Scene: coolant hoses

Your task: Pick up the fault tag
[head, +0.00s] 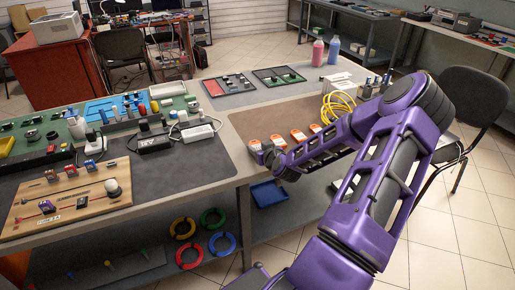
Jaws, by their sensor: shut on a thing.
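My gripper (264,153) is at the end of my purple arm, low over the front left corner of the brown mat. It is shut on a small orange and white piece (254,145), which looks like the fault tag. The jaws partly hide this piece, and I cannot tell whether it still touches the table. Similar orange and white pieces (299,136) lie in a row on the mat to the right of my gripper.
A brown mat (243,122) covers the right part of the bench, with a coiled yellow hose (338,106) on it. Pink (318,53) and blue (334,50) bottles stand behind. A black power strip (153,143) lies left. A blue bin (269,194) is below.

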